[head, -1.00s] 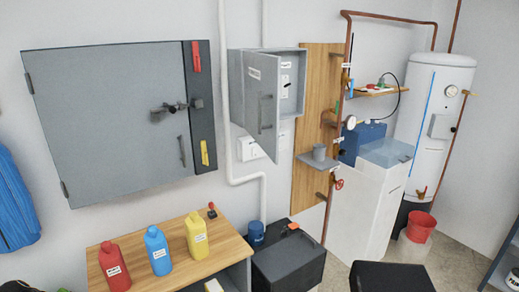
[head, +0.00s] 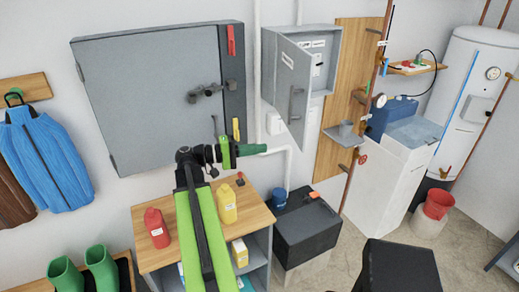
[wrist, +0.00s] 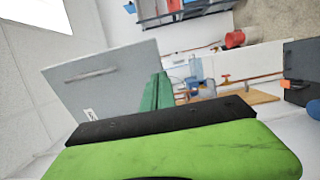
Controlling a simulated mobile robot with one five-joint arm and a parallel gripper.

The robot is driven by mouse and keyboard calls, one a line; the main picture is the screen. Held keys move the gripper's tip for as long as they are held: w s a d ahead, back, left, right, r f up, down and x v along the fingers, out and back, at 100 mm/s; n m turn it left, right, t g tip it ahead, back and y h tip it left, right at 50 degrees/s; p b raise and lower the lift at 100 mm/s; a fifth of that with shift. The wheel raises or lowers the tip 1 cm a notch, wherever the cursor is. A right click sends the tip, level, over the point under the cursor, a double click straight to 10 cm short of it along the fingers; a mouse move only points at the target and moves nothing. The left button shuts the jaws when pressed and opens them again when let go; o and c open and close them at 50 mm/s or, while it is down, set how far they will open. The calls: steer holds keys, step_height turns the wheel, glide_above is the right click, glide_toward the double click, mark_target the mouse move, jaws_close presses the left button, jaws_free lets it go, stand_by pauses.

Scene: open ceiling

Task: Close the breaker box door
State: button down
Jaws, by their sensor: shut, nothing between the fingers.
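The breaker box (head: 334,50) is a grey box on the wall right of the middle in the head view, with labels and switches inside. Its grey door (head: 294,70) stands ajar, hinged on the left, with a handle (head: 296,103) near its free edge. In the wrist view a pale grey door (wrist: 115,85) with a bar handle (wrist: 90,74) stands out just beyond my gripper. My gripper (head: 257,149) is shut and empty, pointing right. In the head view it appears below and left of the door, apart from it. Its green finger (wrist: 156,92) shows in the wrist view.
A large shut grey cabinet (head: 150,85) hangs left of the box. A wooden bench (head: 185,220) with bottles stands below. A black box (head: 305,232) stands under the breaker box. A wooden wall panel (head: 345,110) with pipes is at the right.

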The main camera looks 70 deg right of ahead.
steer(key=x, duration=1)
steer(key=shift+s+d, duration=0.15)
steer(key=shift+s, duration=0.1)
